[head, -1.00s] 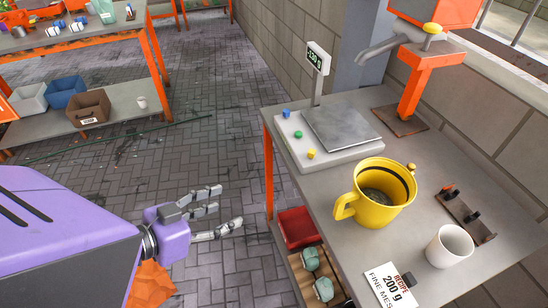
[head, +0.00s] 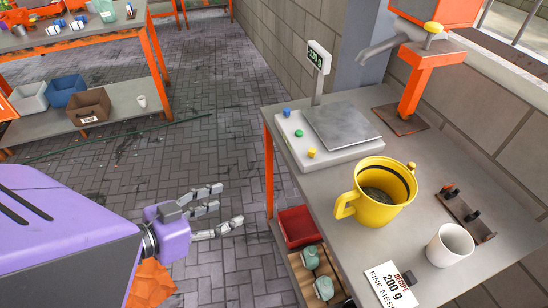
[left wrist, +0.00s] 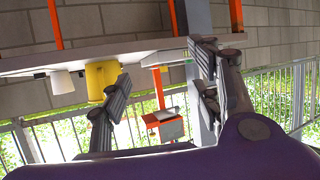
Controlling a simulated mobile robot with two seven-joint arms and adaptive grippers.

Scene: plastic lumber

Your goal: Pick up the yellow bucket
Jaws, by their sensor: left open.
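The yellow bucket (head: 382,205) stands upright on the grey workbench (head: 440,160), with its handle on the left side and dark material inside. It also shows in the left wrist view (left wrist: 98,76), where the picture is turned over. My left gripper (head: 228,208) is open and empty. It is left of the bench edge, over the floor, apart from the bucket. Its fingers (left wrist: 160,95) are spread in the left wrist view. My right gripper is not in view.
A scale (head: 338,138) with coloured buttons stands behind the bucket. A white cup (head: 450,246), a recipe card (head: 390,288) and a small rack (head: 466,214) are near it. A red bin (head: 299,226) sits under the bench. An orange press stand (head: 410,100) stands at the back.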

